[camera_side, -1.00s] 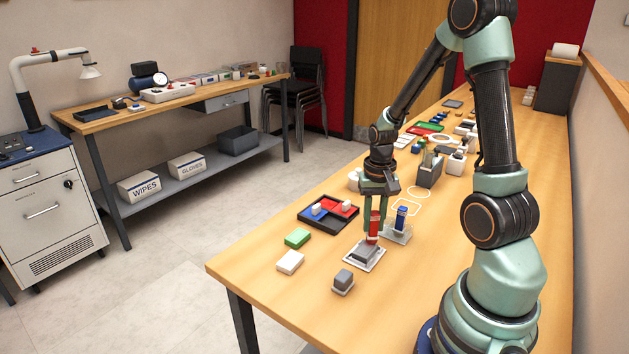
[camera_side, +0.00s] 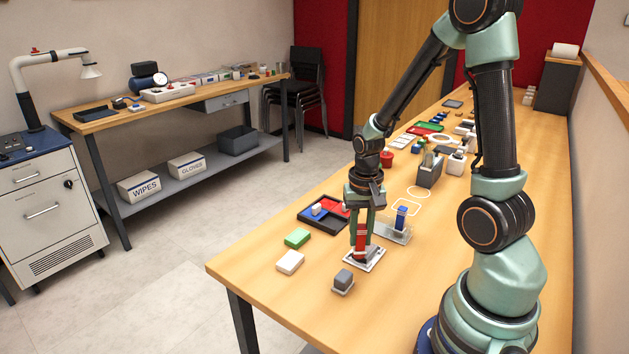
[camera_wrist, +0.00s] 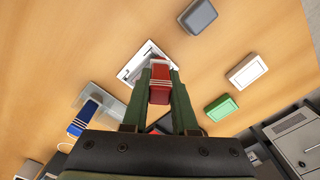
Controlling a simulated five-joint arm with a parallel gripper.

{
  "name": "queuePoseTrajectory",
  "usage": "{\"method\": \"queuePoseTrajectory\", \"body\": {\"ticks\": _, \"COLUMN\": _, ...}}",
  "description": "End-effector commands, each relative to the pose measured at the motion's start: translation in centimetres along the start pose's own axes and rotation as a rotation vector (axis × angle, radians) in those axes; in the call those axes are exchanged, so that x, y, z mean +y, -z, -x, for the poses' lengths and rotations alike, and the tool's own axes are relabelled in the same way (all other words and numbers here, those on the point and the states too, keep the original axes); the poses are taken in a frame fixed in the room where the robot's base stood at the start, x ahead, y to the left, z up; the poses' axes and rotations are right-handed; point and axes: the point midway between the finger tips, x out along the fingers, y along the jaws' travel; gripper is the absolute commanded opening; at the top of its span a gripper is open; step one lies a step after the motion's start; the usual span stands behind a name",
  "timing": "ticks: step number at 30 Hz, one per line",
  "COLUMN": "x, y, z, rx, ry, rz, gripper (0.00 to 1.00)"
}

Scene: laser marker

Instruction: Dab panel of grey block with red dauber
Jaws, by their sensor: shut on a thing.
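My gripper (camera_side: 359,240) is shut on the red dauber (camera_side: 361,234), which has pale bands. In the wrist view the red dauber (camera_wrist: 160,84) sits between the fingertips (camera_wrist: 160,90). It is upright over a white plate (camera_side: 376,259), also seen in the wrist view (camera_wrist: 133,69); I cannot tell whether its tip touches. The dauber and fingers hide part of the plate. A grey block (camera_side: 344,277) on a pale base lies nearer the camera, apart from the dauber. It also shows in the wrist view (camera_wrist: 198,16).
A blue dauber (camera_side: 402,217) stands in a holder (camera_side: 397,236) right of my gripper. A green block (camera_side: 297,238) and white block (camera_side: 290,262) lie to the left. A dark tray (camera_side: 309,222) with red and blue compartments is behind. The table's front is clear.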

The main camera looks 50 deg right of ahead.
Motion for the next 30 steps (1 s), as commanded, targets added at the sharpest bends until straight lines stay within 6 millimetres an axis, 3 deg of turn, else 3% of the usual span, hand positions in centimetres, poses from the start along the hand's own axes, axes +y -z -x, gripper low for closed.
{"method": "queuePoseTrajectory", "body": {"ticks": 8, "x": 0.1, "y": 0.1, "z": -0.2, "rx": 0.0, "ry": 0.0, "rz": -0.002, "gripper": 0.0}}
{"method": "queuePoseTrajectory", "body": {"ticks": 30, "x": 3.0, "y": 3.5, "z": -0.3, "rx": -0.002, "ry": -0.001, "rz": -0.004, "gripper": 0.0}}
